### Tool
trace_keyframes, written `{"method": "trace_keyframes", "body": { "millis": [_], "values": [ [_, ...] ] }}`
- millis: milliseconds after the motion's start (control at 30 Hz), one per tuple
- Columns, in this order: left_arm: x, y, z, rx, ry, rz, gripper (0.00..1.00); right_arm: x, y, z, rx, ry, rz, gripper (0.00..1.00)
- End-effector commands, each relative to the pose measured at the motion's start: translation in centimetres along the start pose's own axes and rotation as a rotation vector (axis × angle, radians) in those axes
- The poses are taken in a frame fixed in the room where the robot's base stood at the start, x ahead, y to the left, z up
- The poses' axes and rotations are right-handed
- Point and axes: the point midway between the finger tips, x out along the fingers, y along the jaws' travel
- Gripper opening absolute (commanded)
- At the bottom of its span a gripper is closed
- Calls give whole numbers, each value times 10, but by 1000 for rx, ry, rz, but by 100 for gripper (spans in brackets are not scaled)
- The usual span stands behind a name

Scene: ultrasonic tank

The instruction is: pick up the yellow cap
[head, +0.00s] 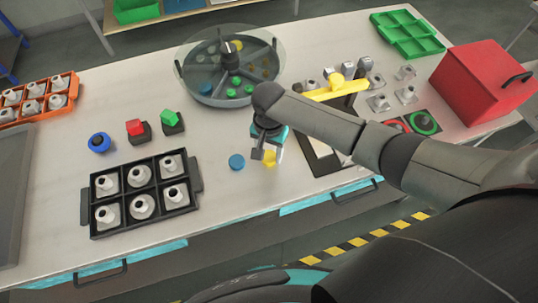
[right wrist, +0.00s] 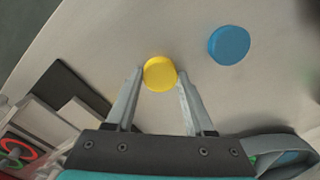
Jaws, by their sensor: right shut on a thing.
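The yellow cap (head: 269,159) is at my right gripper's fingertips, near the front edge of the white table. In the right wrist view the round yellow cap (right wrist: 160,73) sits between the two finger ends, which touch its sides. My right gripper (head: 268,156) is shut on it and points down; it also shows in the right wrist view (right wrist: 159,82). I cannot tell whether the cap is lifted off the table. A blue cap (head: 236,161) lies on the table just left of the gripper. My left gripper is not in view.
A black tray (head: 146,211) with several white fittings stands front left. Behind the gripper is a round glass-covered dish (head: 228,62). Table around the blue cap is clear.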

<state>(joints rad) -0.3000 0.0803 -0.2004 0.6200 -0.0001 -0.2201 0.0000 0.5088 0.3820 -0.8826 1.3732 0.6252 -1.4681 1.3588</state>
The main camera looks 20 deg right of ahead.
Motion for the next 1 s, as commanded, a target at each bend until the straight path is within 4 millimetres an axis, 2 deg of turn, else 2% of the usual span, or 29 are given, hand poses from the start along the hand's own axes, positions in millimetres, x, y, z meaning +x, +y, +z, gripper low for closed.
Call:
{"method": "trace_keyframes", "body": {
  "millis": [33, 200, 467, 633, 767, 1000],
  "values": [
    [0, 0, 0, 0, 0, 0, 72, 0, 0, 0, 0, 0, 0, 19],
    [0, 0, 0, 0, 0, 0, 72, 0, 0, 0, 0, 0, 0, 2],
    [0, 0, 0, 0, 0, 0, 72, -1, 0, 0, 0, 0, 0, 2],
    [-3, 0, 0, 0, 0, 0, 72, -13, -1, 0, -1, 0, -2, 2],
    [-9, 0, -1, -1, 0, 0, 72, -35, 0, 0, -1, 1, -3, 2],
    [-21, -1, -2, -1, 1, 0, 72, -106, -2, 0, -2, 2, -6, 2]
  ]
}}
